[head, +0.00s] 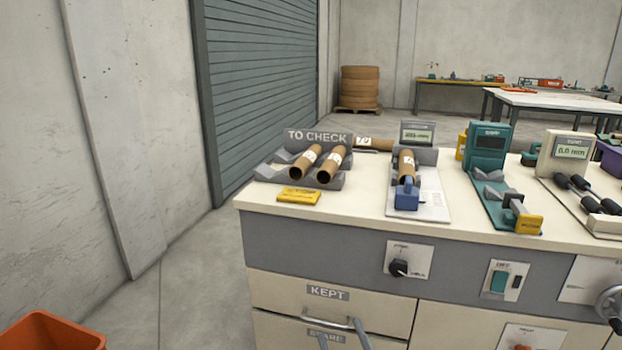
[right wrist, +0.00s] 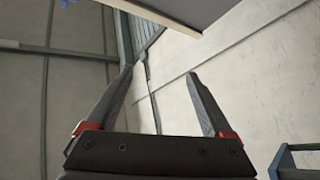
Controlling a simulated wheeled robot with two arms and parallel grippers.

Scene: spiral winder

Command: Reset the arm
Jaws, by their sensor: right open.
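My right gripper (head: 337,328) shows at the bottom edge of the head view, as two grey fingertips in front of the drawers. It also shows in the right wrist view (right wrist: 158,72), with its fingers wide apart and nothing between them. In the head view its fingertips overlap the handle of the KEPT drawer (head: 290,290); I cannot tell whether they touch it. My left gripper is not in view.
The bench top (head: 340,212) carries a TO CHECK rack (head: 318,136) with brown tubes, a yellow block (head: 299,197) and several gauges, including a teal one (head: 487,146). An orange bin (head: 52,332) stands at lower left.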

